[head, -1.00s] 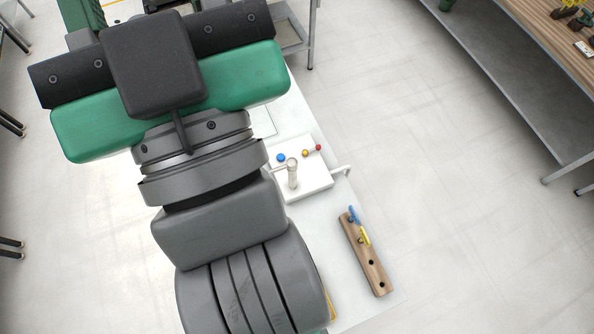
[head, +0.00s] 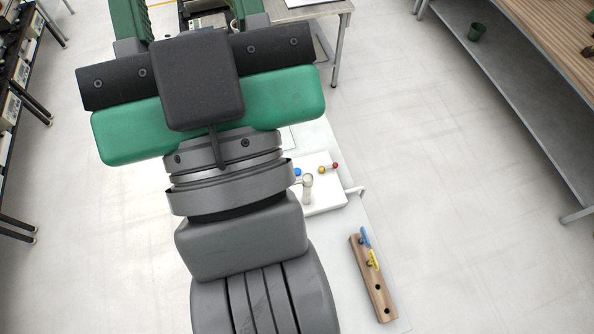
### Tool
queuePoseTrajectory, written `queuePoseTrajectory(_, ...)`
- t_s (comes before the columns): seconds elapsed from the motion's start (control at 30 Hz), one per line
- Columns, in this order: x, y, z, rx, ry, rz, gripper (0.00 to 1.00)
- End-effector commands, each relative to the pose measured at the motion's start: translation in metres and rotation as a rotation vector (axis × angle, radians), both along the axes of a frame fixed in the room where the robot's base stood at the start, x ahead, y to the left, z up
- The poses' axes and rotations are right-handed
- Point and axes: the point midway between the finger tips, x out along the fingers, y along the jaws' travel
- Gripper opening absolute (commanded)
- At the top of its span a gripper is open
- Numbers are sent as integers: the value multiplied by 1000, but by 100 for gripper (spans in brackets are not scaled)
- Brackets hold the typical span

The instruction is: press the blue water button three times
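The blue button (head: 298,172) is a small round knob at the back left of a white block (head: 325,198), right of my arm. My gripper (head: 188,14) is at the top left, well away from the button. Its two green fingers stand wide apart and run toward the top edge, where their tips are cut off. I see nothing held between them.
A pale spout (head: 308,187) stands on the block beside the blue button. A wooden rack (head: 376,289) with blue and yellow pieces lies nearer. Grey floor is clear on the right.

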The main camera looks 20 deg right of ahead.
Motion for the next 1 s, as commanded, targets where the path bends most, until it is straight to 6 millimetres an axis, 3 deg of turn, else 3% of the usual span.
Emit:
queuePoseTrajectory(0.03, 0, 0, 0, 0, 0, 0, 36)
queuePoseTrajectory(0.2, 0, 0, 0, 0, 0, 0, 3)
queuePoseTrajectory(0.23, 0, 0, 0, 0, 0, 0, 0)
queuePoseTrajectory(1.0, 0, 0, 0, 0, 0, 0, 0)
